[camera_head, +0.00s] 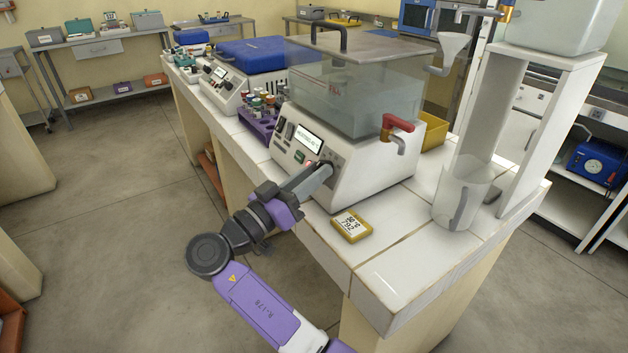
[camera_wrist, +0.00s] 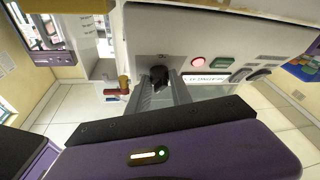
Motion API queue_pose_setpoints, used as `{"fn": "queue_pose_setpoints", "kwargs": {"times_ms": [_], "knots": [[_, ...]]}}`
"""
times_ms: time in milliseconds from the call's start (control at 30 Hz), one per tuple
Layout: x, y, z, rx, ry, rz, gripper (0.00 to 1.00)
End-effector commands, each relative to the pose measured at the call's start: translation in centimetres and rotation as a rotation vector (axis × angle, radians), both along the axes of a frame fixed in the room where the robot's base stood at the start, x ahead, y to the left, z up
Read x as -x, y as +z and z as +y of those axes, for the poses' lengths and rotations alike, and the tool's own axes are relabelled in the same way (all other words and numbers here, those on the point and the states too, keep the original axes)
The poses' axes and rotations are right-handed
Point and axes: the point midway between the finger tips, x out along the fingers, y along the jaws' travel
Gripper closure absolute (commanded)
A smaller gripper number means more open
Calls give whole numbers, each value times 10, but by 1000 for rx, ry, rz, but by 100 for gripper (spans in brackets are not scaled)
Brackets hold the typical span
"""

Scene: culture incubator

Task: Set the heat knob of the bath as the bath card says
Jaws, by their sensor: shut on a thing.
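The bath (camera_head: 350,150) is a white unit with a clear, lidded tank, standing on the white bench. Its front panel has a small display (camera_head: 308,138) and a red light (camera_head: 301,166), also seen lit in the wrist view (camera_wrist: 198,62). The dark heat knob (camera_wrist: 159,72) is on that panel, between my fingertips. My gripper (camera_head: 322,172) reaches the panel from the front and is shut on the knob; the fingers hide most of it in the head view.
A red-handled tap (camera_head: 397,133) sticks out of the bath's right side. A clear jug (camera_head: 463,195) stands right of the card. A purple rack of vials (camera_head: 258,125) is left of the bath. A second unit with a blue lid (camera_head: 247,55) stands farther back.

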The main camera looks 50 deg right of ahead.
Motion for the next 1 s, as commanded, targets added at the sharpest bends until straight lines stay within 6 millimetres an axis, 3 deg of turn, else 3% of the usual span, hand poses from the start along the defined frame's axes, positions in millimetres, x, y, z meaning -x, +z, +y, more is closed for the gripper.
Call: {"fn": "queue_pose_setpoints", "kwargs": {"times_ms": [367, 400, 500, 833, 1000], "knots": [[0, 1, 1, 1, -2, -2, 100], [0, 1, 1, 1, -2, -2, 68], [0, 0, 1, 1, -1, -2, 53], [-1, -1, 3, 0, -1, -1, 53], [-3, -6, 22, 1, 3, 0, 53]]}}
